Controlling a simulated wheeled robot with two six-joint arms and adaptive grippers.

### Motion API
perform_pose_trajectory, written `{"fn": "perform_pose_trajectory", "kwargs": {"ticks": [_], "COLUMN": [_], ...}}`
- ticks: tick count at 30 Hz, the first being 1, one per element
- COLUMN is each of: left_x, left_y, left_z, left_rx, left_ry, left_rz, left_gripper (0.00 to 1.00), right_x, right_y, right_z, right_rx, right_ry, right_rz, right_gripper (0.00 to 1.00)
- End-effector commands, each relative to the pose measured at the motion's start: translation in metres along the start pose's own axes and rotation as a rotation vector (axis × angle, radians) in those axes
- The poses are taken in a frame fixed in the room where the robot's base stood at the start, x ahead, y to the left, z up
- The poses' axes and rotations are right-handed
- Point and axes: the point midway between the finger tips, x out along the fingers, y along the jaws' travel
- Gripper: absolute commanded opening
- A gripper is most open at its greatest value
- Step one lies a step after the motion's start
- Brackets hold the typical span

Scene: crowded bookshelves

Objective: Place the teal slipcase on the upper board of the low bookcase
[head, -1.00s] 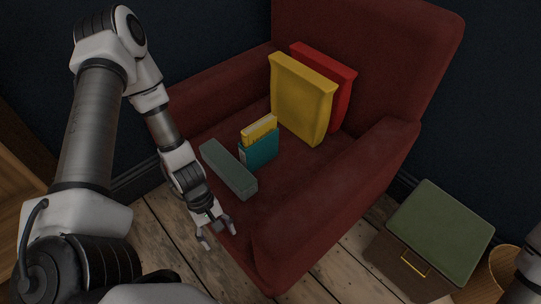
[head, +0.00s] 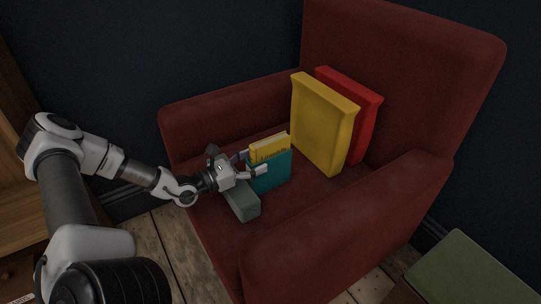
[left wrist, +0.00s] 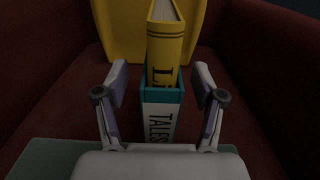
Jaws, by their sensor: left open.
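The teal slipcase (head: 272,173) stands upright on the seat of the red armchair. A yellow book (head: 268,148) sticks up out of its top. In the left wrist view the slipcase (left wrist: 176,94) is straight ahead, with a pale panel lettered "TALES" facing me. My left gripper (head: 252,164) is open, with its fingers to either side of the slipcase's near end. The left wrist view shows the fingers (left wrist: 161,80) apart, with gaps to the slipcase on both sides. Wooden shelving (head: 22,215) at the left edge may be the low bookcase; most of it is out of view.
A grey-green box (head: 242,205) lies on the seat beneath my left gripper. A large yellow case (head: 323,125) and a red case (head: 366,125) lean at the chair's back. The armrests (head: 340,225) flank the seat. A green-topped box (head: 465,280) is at lower right.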

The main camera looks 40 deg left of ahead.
Motion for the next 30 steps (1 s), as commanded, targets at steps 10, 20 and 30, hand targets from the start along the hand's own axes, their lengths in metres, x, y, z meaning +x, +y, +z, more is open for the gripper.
{"fn": "perform_pose_trajectory", "kwargs": {"ticks": [10,20,30], "left_x": [0.039,0.039,0.039], "left_y": [-0.002,-0.001,-0.001], "left_z": [-0.003,-0.002,0.003], "left_rx": [0.002,0.001,0.002], "left_ry": [0.001,0.001,-0.001], "left_rz": [-0.003,-0.003,-0.002], "left_gripper": [0.69,0.01,0.00], "right_x": [0.040,0.038,0.035], "right_y": [0.000,0.000,0.000], "right_z": [0.000,0.000,0.000], "right_rx": [0.000,0.000,0.000], "right_ry": [0.000,0.000,0.000], "right_rz": [0.000,0.000,0.000], "right_gripper": [0.40,0.40,0.40]}}
